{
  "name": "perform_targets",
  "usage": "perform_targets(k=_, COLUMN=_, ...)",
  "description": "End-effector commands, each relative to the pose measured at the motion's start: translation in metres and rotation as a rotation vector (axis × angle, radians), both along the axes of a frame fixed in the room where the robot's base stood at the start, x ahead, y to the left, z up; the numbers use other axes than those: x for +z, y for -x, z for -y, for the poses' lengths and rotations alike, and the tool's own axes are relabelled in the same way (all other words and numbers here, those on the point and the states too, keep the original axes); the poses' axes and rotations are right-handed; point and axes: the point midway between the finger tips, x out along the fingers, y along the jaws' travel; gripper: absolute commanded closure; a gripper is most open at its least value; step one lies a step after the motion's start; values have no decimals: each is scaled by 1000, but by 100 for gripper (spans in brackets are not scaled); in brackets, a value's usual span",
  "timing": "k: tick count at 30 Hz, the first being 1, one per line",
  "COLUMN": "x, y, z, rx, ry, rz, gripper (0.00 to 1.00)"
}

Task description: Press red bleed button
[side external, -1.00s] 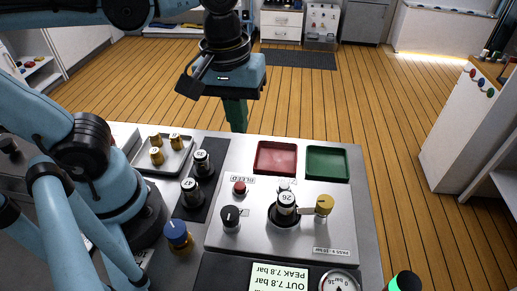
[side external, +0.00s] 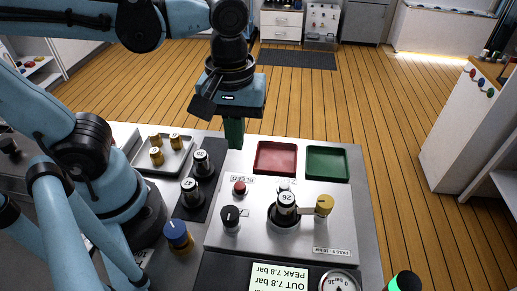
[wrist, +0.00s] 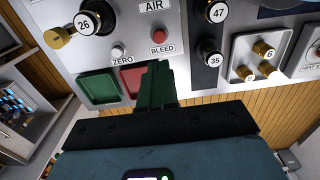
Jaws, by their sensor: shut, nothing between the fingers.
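The red bleed button (side external: 239,188) sits on the grey panel (side external: 250,240), left of the black bottle numbered 26 (side external: 287,203). In the wrist view the red button (wrist: 159,36) shows above the word BLEED, with nothing on it. My gripper (side external: 234,143) points down above the panel's far edge, behind the button and left of the red tray (side external: 275,158). Its dark green fingers are together and empty. In the wrist view the fingers (wrist: 157,72) lie just below the BLEED label, apart from the button.
A green tray (side external: 327,162) lies beside the red one. Bottles 35 (side external: 202,163) and 47 (side external: 190,190) stand on a dark strip at left.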

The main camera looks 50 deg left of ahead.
Motion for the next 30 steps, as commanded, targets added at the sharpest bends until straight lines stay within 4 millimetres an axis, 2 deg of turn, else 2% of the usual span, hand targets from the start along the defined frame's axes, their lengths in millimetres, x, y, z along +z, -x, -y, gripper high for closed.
perform_targets(k=6, x=-29, y=0, z=0, rx=0, ry=0, rz=0, gripper=100)
perform_targets(k=18, x=-74, y=0, z=0, rx=0, ry=0, rz=0, gripper=100)
perform_targets(k=30, x=-102, y=0, z=0, rx=0, ry=1, rz=1, gripper=100)
